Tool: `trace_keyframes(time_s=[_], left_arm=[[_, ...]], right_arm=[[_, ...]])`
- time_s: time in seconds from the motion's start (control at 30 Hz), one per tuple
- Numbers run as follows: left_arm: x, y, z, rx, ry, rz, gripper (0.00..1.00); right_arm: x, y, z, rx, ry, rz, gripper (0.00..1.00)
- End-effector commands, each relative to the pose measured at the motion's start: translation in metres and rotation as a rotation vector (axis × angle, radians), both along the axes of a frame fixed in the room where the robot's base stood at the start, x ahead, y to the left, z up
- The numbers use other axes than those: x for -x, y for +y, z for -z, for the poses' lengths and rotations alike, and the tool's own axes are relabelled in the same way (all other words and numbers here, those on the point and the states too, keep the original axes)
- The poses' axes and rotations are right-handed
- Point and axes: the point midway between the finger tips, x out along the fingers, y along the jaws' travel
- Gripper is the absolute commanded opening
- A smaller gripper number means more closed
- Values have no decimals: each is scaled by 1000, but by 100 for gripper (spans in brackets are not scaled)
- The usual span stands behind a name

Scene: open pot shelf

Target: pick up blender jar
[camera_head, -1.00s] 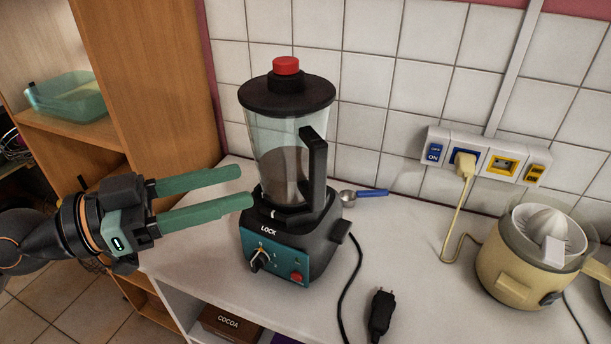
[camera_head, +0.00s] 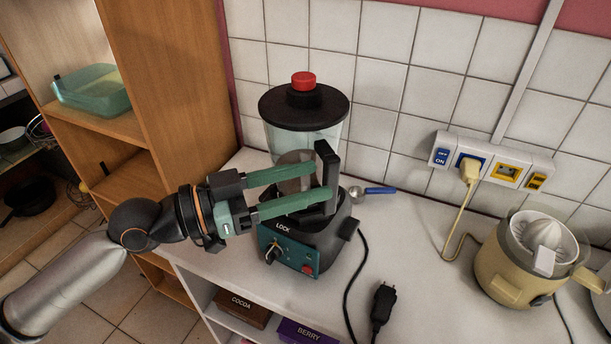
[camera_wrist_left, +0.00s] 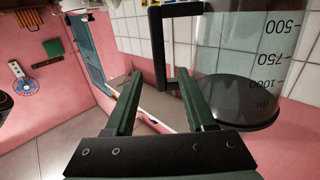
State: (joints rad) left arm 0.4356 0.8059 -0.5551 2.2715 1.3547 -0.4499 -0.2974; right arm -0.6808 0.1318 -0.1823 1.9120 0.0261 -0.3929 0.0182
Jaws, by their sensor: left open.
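The blender jar (camera_head: 300,143) is clear with a black lid, a red cap and a black handle (camera_head: 326,158). It stands upright on its dark base (camera_head: 322,240), which has a teal front panel. My left gripper (camera_head: 320,181) is open, its green fingers reaching in from the left across the front of the jar at handle height. In the left wrist view the jar (camera_wrist_left: 235,65) is at the right, and the handle (camera_wrist_left: 157,45) shows between the open fingertips (camera_wrist_left: 160,77). I cannot tell whether a finger touches it. The fingers hide part of the lower jar.
A blue-handled scoop (camera_head: 373,190) lies behind the base. A black plug (camera_head: 381,308) and cord lie at its right. A cream juicer (camera_head: 515,270) stands at the right. A wooden shelf (camera_head: 190,80) rises at the left, the tiled wall behind.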

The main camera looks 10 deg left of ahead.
Motion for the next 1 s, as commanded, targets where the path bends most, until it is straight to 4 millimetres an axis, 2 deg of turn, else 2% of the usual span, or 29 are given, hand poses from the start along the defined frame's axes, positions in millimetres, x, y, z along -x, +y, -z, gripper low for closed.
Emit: trace_keyframes(time_s=[0.03,0.1,0.3,0.63,1.0], left_arm=[[-3,-7,-6,5,1,2,55],[-8,-15,-6,5,2,2,55],[-18,-33,-3,3,1,1,55],[-20,-37,-1,0,-1,0,55],[-20,-37,-1,0,0,0,14]], right_arm=[[-1,1,-9,-1,-1,-1,75],[-1,1,-16,-2,-2,0,75],[-1,1,-24,-3,-4,-1,75],[-1,2,-24,-3,-2,-1,75],[-1,2,-24,-3,-3,-1,75]])
